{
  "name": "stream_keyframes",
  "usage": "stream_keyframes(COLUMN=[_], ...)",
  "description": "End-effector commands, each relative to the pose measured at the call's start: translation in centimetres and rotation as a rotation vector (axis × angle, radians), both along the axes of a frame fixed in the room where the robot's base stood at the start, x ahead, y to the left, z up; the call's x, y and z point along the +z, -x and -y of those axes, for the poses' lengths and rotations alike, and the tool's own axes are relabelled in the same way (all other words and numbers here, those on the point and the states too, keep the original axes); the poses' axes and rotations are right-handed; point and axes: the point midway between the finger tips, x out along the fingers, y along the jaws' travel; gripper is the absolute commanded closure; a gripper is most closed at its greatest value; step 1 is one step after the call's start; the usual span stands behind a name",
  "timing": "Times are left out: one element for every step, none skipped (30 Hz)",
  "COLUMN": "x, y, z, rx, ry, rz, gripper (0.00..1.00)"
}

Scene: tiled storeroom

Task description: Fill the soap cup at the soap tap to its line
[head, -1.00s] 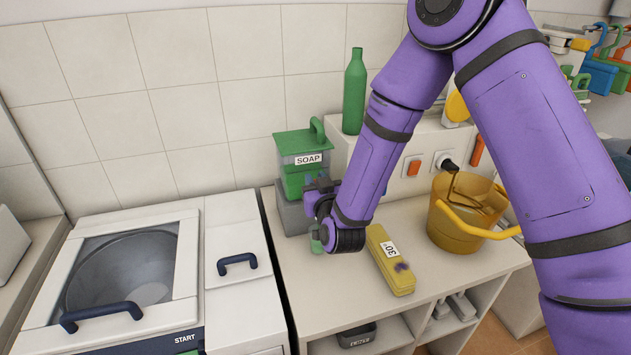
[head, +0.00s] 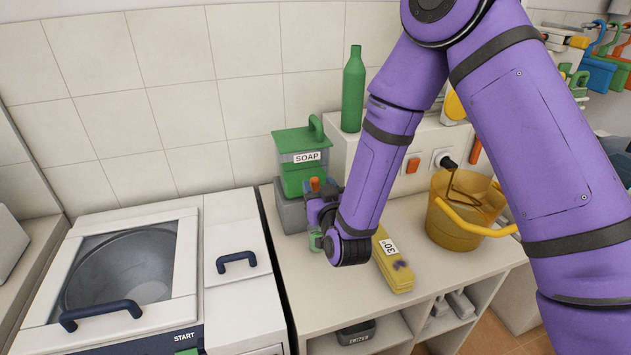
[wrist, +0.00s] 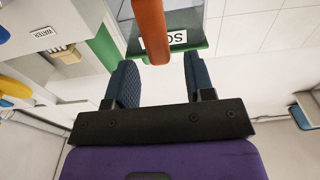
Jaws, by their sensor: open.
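The soap dispenser (head: 297,160) is a box with a green lid, green contents and a SOAP label, standing on a grey base against the wall. Its orange tap lever (head: 314,184) shows just above my gripper (head: 317,207). In the wrist view the orange lever (wrist: 151,28) lies ahead of and between the two dark fingers of my open gripper (wrist: 158,62); I see no contact. A small green cup-like thing (head: 315,240) stands below my gripper, partly hidden by it. Its line and fill level cannot be made out.
A yellow case (head: 391,262) marked 30 lies right of my gripper. A yellow bucket (head: 452,231) stands further right, a green bottle (head: 353,90) on the ledge behind. A white machine with a START panel (head: 185,338) is left. The counter front (head: 310,285) is clear.

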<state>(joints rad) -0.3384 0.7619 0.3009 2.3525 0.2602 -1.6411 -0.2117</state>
Motion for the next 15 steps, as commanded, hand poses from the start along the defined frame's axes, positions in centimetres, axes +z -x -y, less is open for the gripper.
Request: stream_keyframes(x=[-0.1,-0.2,-0.2,-0.3,-0.3,-0.3,-0.4,-0.4,-0.4,-0.4,-0.5,-0.5,-0.5,-0.5,-0.5], y=[1.0,1.6,2.3,2.9,3.4,4.1,4.6,5.0,5.5,5.9,6.2,6.6,6.8,7.0,7.1], z=[0.2,0.4,0.6,0.7,0.9,1.1,1.2,1.4,1.5,1.6,1.7,1.8,1.9,1.9,2.0], rx=[0.002,0.002,0.003,0.003,0.003,0.002,0.002,0.002,0.001,0.002,0.002,0.002,0.002,0.001,0.001], ry=[0.002,0.003,0.003,0.003,0.002,0.002,0.002,0.002,0.002,0.002,0.002,0.001,0.001,0.001,0.001], rz=[-0.004,-0.002,-0.002,-0.002,-0.003,-0.003,-0.003,-0.003,-0.002,-0.002,-0.002,-0.001,-0.001,-0.001,-0.001], gripper=[0.51,0.51,0.51,0.51,0.51,0.51,0.51,0.51,0.51,0.51,0.51,0.51,0.51,0.51,0.51])
